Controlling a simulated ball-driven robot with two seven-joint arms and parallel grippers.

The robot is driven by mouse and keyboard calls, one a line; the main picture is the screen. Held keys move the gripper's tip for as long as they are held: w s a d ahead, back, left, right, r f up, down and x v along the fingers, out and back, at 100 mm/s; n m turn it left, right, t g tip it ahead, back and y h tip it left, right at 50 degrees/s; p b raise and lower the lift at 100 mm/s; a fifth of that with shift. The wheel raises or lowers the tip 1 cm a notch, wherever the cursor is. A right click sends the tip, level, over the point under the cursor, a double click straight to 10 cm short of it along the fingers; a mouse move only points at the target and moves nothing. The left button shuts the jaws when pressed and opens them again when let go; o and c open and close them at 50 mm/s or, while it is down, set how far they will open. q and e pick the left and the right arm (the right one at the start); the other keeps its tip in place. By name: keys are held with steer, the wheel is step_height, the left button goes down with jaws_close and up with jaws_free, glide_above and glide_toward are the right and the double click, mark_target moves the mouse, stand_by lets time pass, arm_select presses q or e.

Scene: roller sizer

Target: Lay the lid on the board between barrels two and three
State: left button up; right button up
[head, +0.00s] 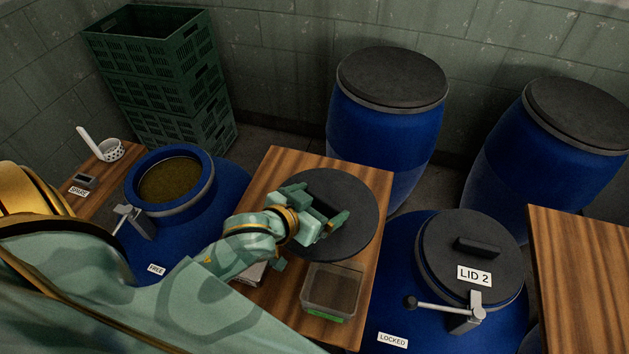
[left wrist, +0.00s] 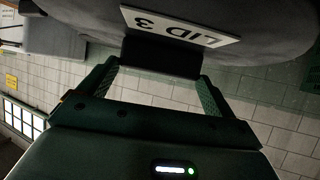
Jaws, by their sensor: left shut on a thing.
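The dark round lid (head: 352,240) is over the wooden board (head: 283,168) between the open barrel marked FREE (head: 230,182) and the barrel closed by LID 2 (head: 440,245). In the left wrist view the lid (left wrist: 260,38) carries a label (left wrist: 180,27) reading LID 3. My left gripper (head: 318,209) is shut on the lid's block handle (left wrist: 160,57). Whether the lid touches the board or hangs just above it, I cannot tell. My right gripper is in neither view.
A clear container (head: 332,290) stands on the board in front of the lid. Two lidded blue barrels (head: 385,125) and green crates (head: 160,75) stand behind. A wooden surface (head: 585,260) is at right.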

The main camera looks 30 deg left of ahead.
mark_target(326, 183)
arm_select(q)
steer(key=w+a+f, duration=0.1)
steer(key=w, duration=0.2)
steer(key=w+a+f+b, duration=0.1)
steer(key=w+f, duration=0.1)
steer(key=w+a+f+b, duration=0.1)
steer(key=w, duration=0.2)
steer(key=shift+w+f, duration=0.25)
steer(key=shift+w, duration=0.05)
steer(key=w+f+b, duration=0.1)
steer(key=f, duration=0.2)
steer(key=w+f+b, duration=0.2)
steer(key=f, duration=0.1)
steer(key=w+a+f+b, duration=0.1)
steer(key=f, duration=0.1)
steer(key=shift+w+a+f+b, duration=0.1)
steer(key=shift+w+f+b, duration=0.05)
steer(key=shift+f+b, duration=0.2)
steer(key=shift+r, duration=0.1)
steer(key=o, duration=1.3)
steer(key=p+v, duration=0.4)
steer(key=v, duration=0.8)
